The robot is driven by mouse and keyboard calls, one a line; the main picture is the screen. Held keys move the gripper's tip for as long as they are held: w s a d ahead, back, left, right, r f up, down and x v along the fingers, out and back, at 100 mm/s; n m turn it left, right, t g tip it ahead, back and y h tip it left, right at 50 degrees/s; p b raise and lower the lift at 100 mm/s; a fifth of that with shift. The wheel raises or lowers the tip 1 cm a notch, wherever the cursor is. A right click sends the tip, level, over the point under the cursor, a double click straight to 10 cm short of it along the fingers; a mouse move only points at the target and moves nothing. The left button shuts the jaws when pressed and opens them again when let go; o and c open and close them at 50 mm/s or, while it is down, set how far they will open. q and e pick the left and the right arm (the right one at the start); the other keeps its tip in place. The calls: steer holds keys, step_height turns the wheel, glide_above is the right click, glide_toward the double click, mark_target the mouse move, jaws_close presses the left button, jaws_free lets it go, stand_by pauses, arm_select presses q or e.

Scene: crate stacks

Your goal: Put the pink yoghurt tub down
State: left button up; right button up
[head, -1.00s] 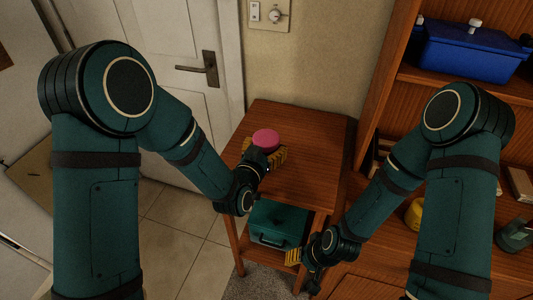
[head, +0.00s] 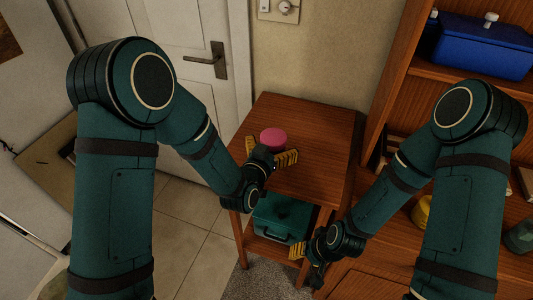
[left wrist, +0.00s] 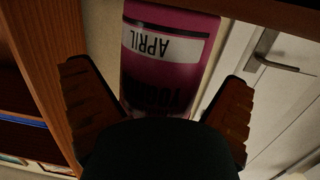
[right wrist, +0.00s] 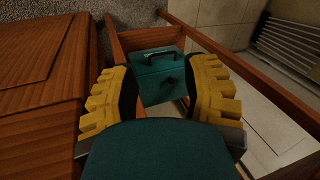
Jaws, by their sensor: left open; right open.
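The pink yoghurt tub (head: 273,138) stands upright on the top of a small wooden side table (head: 325,125). In the left wrist view the tub (left wrist: 165,60) shows a white label reading APRIL and sits between the spread fingers, with a gap on each side. My left gripper (head: 272,156) is open at the near side of the tub. My right gripper (head: 308,250) is open and empty, low in front of the table. In the right wrist view its fingers (right wrist: 163,90) are spread with nothing between them.
A green box (head: 283,217) with a handle is on the side table's lower shelf. A wooden shelf unit with a blue box (head: 484,46) stands at right. A yellow object (head: 422,211) lies behind my right arm. The back of the tabletop is clear.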

arm_select(q)
steer(key=v, duration=0.6)
steer(key=s+a+f+n+g+y+p, duration=0.1)
steer(key=s+a+f+n+g+p, duration=0.2)
steer(key=s+a+f+g+p, duration=0.1)
steer(key=s+a+f+n+g+y+p, duration=0.1)
steer(key=s+a+f+n+g+p, duration=0.2)
steer(key=s+f+g+p, duration=0.3)
steer(key=s+a+g+p, duration=0.1)
steer(key=s+g, duration=0.2)
steer(key=s, duration=0.1)
steer(key=shift+s, duration=0.35)
arm_select(e)
step_height(320, 180, up, 12)
steer(key=w, duration=0.2)
steer(key=shift+d+f+t, duration=0.2)
steer(key=shift+d+t, duration=0.05)
steer(key=shift+t, duration=0.05)
arm_select(q)
steer(key=shift+a+f, duration=0.1)
steer(key=shift+a, duration=0.05)
